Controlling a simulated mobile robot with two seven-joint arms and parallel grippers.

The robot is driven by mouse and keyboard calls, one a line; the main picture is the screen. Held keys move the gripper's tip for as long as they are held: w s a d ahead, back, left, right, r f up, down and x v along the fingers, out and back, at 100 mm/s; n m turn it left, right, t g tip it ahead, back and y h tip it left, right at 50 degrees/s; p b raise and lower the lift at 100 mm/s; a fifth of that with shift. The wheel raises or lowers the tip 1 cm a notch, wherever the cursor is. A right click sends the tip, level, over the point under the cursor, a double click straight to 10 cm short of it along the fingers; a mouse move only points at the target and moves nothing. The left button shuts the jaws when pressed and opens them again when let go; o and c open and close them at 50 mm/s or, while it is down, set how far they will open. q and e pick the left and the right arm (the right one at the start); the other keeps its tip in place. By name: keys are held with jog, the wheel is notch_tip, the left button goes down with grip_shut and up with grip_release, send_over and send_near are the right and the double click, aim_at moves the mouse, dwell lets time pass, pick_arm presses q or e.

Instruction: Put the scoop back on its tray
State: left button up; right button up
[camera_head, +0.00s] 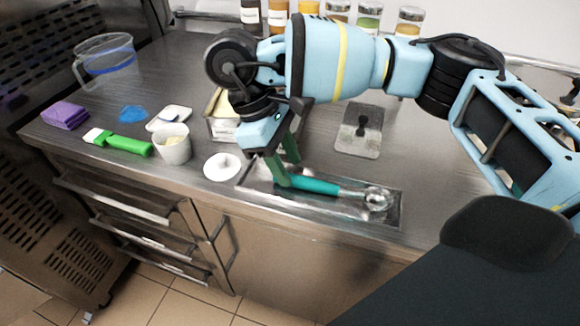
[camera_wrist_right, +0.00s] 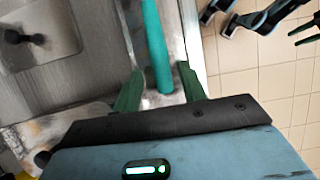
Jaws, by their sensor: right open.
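The scoop (camera_head: 322,186) has a teal handle and a round metal bowl (camera_head: 379,199) at its right end. It lies over the shallow metal tray (camera_head: 392,215) near the counter's front edge, with its bowl inside the tray's right end. My right gripper (camera_head: 283,170) is over the tray's left part, at the handle's end. In the right wrist view the teal handle (camera_wrist_right: 156,45) runs between the two green fingers of the open gripper (camera_wrist_right: 160,88), with gaps on both sides. Whether the handle rests fully on the tray cannot be told.
A clear jug (camera_head: 107,62) and several jars (camera_head: 338,12) stand behind. A metal plate with a black knob (camera_head: 358,140) lies behind the tray.

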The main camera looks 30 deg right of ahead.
jog(key=p+v, duration=0.1)
jog(key=v, duration=0.9)
dwell(1.0)
